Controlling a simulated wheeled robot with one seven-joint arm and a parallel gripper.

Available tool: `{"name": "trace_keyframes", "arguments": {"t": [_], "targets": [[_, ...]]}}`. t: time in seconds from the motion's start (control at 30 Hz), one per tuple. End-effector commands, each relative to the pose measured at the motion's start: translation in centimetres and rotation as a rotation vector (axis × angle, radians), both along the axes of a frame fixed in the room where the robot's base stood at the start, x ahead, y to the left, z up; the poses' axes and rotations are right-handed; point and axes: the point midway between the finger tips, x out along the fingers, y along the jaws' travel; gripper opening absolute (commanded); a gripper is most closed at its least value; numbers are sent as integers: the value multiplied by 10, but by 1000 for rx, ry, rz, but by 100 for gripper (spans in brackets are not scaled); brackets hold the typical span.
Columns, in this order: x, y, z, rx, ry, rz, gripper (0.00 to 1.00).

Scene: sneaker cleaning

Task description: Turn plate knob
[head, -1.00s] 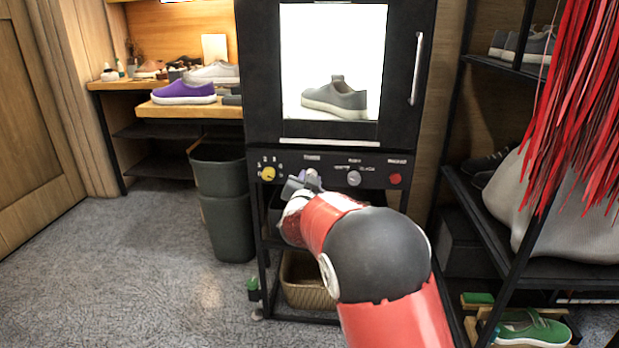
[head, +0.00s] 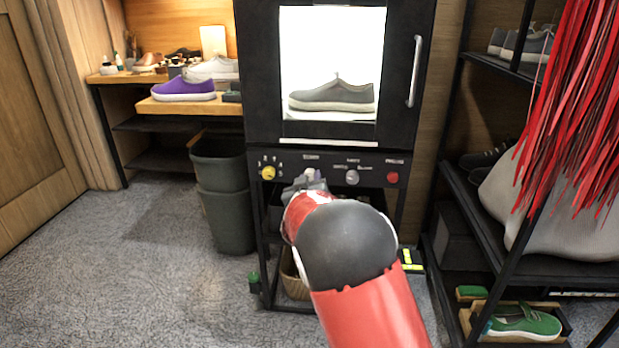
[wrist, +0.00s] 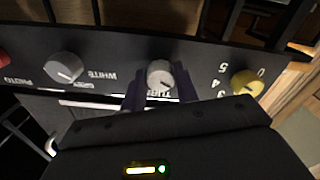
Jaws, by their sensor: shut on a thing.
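The black cabinet's control panel (head: 270,158) carries a row of knobs. In the wrist view, a pale grey knob (wrist: 158,74) with partly covered lettering that seems to begin "TUR" sits between the two dark fingers of my gripper (wrist: 160,88). My gripper is shut on this knob. In the head view, my gripper (head: 306,182) is at the panel's left-centre, and my arm and hand hide the knob. A grey sneaker (head: 333,96) stands side-on inside the bright window above. The plate under it cannot be made out.
A yellow knob (head: 268,173), another grey knob (head: 352,177) and a red button (head: 392,177) are on the same panel. Dark bins (head: 222,190) stand left of the cabinet. A shoe rack (head: 470,220) stands to the right. Open carpet lies at left.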

Motion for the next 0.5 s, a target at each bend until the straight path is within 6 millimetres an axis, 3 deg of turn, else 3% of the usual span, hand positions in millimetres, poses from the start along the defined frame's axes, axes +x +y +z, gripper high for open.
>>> {"name": "trace_keyframes", "arguments": {"t": [0.5], "targets": [[0, 0, 0, -44, 2, 1, 7]]}}
